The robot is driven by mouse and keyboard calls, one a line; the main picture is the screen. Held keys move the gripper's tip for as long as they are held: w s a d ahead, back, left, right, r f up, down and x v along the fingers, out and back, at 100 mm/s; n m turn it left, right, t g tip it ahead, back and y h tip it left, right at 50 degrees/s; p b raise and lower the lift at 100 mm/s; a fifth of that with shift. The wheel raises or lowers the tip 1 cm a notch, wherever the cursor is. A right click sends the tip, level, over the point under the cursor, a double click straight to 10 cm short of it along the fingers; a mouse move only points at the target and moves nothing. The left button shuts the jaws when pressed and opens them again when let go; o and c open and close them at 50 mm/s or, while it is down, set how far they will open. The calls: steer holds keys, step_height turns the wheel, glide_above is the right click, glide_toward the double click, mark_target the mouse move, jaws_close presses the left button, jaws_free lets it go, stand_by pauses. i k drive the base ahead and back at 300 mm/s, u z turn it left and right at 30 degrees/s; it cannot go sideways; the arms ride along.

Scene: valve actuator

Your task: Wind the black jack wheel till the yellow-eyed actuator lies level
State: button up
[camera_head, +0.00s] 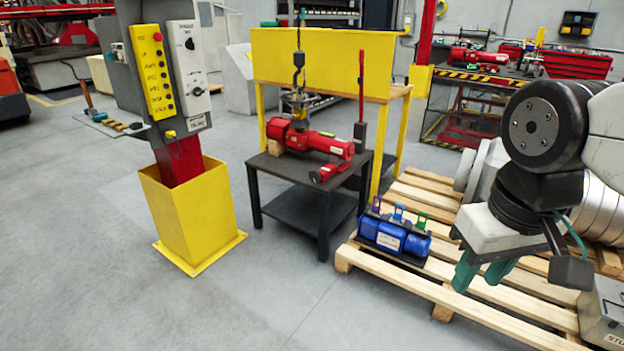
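A red actuator (312,140) lies on a black table (325,184) in the middle, its left end by a wooden block (275,147). It appears to slope slightly down to the right. A hook (298,70) hangs above its left part, with a small yellowish fitting (297,98) below it; I cannot tell whether this is the yellow eye. A small red piece (325,173) sits at the table's front right edge. I cannot make out a black jack wheel for certain. My gripper (478,280) has green fingers, points down above the pallet, and is apart from the actuator, open and empty.
A yellow-based control post (195,210) stands left of the table. A yellow-panelled bench (335,60) stands behind. The floor in front is clear.

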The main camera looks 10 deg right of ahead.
mark_target(315, 176)
steer(key=u, duration=0.35)
steer(key=i, duration=2.15)
steer(key=z, duration=0.1)
